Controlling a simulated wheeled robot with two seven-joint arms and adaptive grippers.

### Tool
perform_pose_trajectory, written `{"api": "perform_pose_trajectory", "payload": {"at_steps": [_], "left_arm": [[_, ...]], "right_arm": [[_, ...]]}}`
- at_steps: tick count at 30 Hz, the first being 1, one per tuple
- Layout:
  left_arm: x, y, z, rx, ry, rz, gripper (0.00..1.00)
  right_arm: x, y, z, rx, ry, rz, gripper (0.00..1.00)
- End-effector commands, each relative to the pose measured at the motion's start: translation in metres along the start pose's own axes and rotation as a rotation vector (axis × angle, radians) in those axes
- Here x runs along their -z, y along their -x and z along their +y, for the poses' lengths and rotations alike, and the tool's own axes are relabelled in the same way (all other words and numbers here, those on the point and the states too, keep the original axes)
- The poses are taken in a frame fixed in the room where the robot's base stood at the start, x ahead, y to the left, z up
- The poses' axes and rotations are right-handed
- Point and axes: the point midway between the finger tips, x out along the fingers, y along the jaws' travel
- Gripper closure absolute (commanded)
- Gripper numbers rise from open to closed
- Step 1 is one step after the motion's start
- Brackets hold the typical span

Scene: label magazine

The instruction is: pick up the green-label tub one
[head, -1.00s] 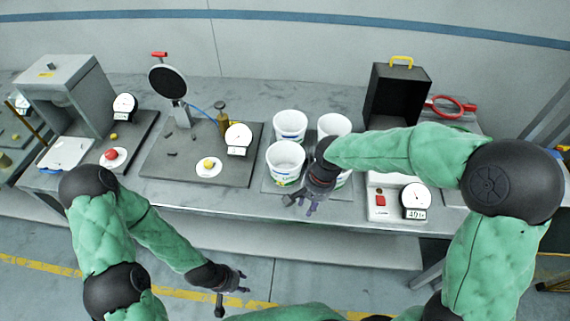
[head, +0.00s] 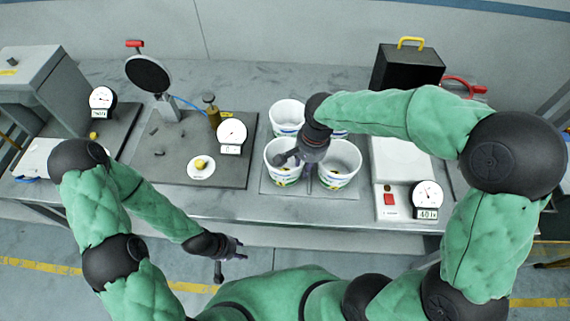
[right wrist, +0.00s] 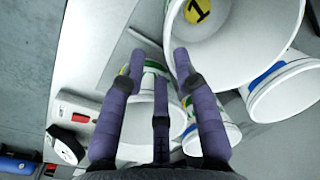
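Several white tubs stand close together on a grey mat. The front left tub (head: 283,160) and front right tub (head: 340,162) have coloured marks low on their outer walls. My right gripper (head: 300,166) is open and low over these two, with one finger over the front left tub's opening. In the right wrist view, the fingers (right wrist: 157,62) are spread, the right one overlapping the wall of a large tub (right wrist: 235,45). That tub has a yellow disc marked 1 inside and a green strip on its outer edge. My left gripper (head: 238,250) is open and empty before the table.
A white scale (head: 400,165) with a dial stands right of the tubs. Left is a dark board with a dial (head: 231,135), a round black plate (head: 148,74) and a brass weight (head: 212,112). A black box (head: 408,68) stands behind.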

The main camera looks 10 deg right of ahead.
Motion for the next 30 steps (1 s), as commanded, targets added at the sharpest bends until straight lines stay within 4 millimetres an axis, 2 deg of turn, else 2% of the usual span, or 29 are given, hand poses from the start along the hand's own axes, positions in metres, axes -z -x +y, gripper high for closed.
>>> {"api": "perform_pose_trajectory", "payload": {"at_steps": [1,10,18,26,27,30], "left_arm": [[0.000,-0.002,-0.001,0.000,0.000,0.000,0.60],[0.001,-0.005,-0.002,0.000,0.000,0.001,0.60],[0.001,-0.013,-0.005,0.000,0.000,0.001,0.60],[0.001,-0.013,-0.005,0.000,0.000,0.001,0.60],[0.001,-0.013,-0.005,0.000,0.000,0.001,0.60],[0.001,-0.013,-0.005,0.000,0.000,0.001,0.60]], "right_arm": [[0.000,-0.006,0.000,-0.002,0.000,-0.001,0.69],[0.002,-0.023,-0.002,-0.002,0.001,-0.002,0.69],[0.006,-0.059,-0.007,-0.002,0.000,-0.002,0.69],[0.006,-0.064,-0.008,0.001,0.001,0.000,0.69],[0.006,-0.063,-0.008,0.001,0.001,0.000,0.72],[0.006,-0.063,-0.008,0.001,0.001,0.000,1.00]]}}
